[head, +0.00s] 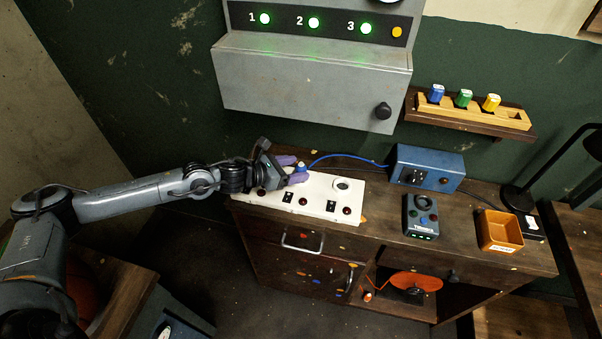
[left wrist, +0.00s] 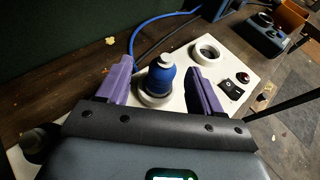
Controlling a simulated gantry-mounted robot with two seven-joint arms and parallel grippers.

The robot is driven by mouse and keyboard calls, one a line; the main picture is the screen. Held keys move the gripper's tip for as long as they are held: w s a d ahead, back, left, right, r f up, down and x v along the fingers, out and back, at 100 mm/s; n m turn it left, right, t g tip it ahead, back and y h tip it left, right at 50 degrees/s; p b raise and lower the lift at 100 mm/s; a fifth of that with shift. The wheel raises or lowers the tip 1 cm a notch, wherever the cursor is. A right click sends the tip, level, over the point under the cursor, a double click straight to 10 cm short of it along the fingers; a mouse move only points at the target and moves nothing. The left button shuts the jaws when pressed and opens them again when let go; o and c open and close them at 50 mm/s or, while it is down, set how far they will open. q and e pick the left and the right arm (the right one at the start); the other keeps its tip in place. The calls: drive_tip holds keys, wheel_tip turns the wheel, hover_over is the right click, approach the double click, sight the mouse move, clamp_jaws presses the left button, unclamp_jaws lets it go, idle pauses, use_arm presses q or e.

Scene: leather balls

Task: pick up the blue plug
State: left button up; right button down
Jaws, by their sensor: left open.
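The blue plug (left wrist: 161,74) stands upright in a round socket ring on the white panel (head: 327,211), with a grey cap on top. It also shows small in the head view (head: 302,168), partly hidden by my fingers. My left gripper (head: 293,170) is open, with one purple finger on each side of the plug. In the left wrist view, the left gripper (left wrist: 161,80) shows gaps between both fingers and the plug. My right gripper is not in view.
A blue cable (head: 340,157) runs behind the panel toward a blue box (head: 428,169). A black control box (head: 421,217) and an orange tray (head: 499,231) stand to the right. A grey wall cabinet (head: 305,85) hangs above. A wooden rack (head: 470,112) holds blue, green and yellow pieces.

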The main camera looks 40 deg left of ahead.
use_arm(q)
drive_tip(key=shift+x, duration=2.25)
drive_tip(key=shift+d+f, duration=0.1)
drive_tip(key=shift+s, duration=0.1)
drive_tip(key=c, duration=1)
